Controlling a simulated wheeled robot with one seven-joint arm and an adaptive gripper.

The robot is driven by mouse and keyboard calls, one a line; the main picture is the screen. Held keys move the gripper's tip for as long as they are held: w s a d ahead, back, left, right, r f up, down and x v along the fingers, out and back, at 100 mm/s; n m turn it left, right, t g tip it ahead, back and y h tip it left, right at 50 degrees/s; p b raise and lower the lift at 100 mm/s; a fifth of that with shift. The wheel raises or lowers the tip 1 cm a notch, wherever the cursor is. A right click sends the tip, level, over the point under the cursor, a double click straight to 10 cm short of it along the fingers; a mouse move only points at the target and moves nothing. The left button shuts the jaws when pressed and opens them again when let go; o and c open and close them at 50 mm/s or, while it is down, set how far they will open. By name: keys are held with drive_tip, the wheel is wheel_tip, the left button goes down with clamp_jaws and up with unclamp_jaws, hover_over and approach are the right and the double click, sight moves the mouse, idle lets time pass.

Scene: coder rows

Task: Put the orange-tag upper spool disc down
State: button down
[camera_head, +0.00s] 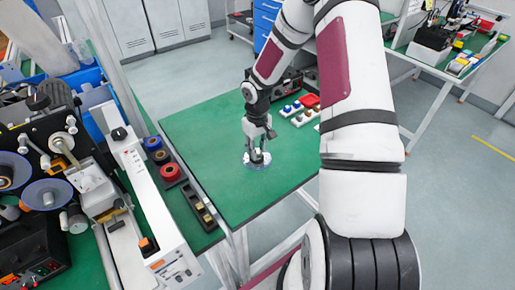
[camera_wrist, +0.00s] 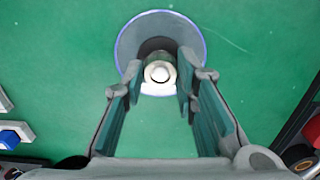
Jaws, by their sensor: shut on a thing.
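The spool disc (camera_head: 248,164) is a pale, see-through round plate over the green table top, low at my gripper's tips. In the wrist view the disc (camera_wrist: 136,42) shows a blue-violet rim and a light central hub (camera_wrist: 159,72). My gripper (camera_head: 257,154) points down and is shut on the hub, with a finger on either side of it; the fingertips also show in the wrist view (camera_wrist: 160,80). I cannot tell whether the disc touches the table or is just above it. No orange tag shows on it.
The green table (camera_head: 215,135) is clear around the disc. A tray of small blue, white and red parts (camera_head: 298,108) lies toward the back right. The machine (camera_head: 70,160) with reels stands at left, with red and blue round parts (camera_head: 168,172) beside the table's left edge.

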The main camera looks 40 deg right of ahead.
drive_tip(key=c, duration=1.3)
unclamp_jaws()
drive_tip(key=shift+f, duration=0.1)
drive_tip(key=s+a+r+h, duration=0.1)
drive_tip(key=s+a+r, duration=0.1)
drive_tip(key=r, duration=1)
drive_tip(key=s+a+r+h, duration=0.1)
drive_tip(key=s+a+r, duration=0.15)
drive_tip(key=r, duration=0.85)
drive_tip(key=shift+s+a+r+t+y, duration=0.35)
drive_tip(key=shift+s+a+r+t, duration=0.6)
drive_tip(key=shift+s+a+r, duration=1.7)
drive_tip(key=shift+s+a+r+t+y, duration=0.3)
drive_tip(key=shift+s+a+r+t, duration=0.6)
drive_tip(key=shift+s+a+r, duration=1.75)
drive_tip(key=shift+s+a+r+t+y, duration=0.35)
drive_tip(key=shift+s+a+r+t, duration=1.05)
drive_tip(key=shift+s, duration=2.45)
drive_tip(key=shift+d+r+g, duration=0.4)
drive_tip(key=shift+d+g, duration=0.05)
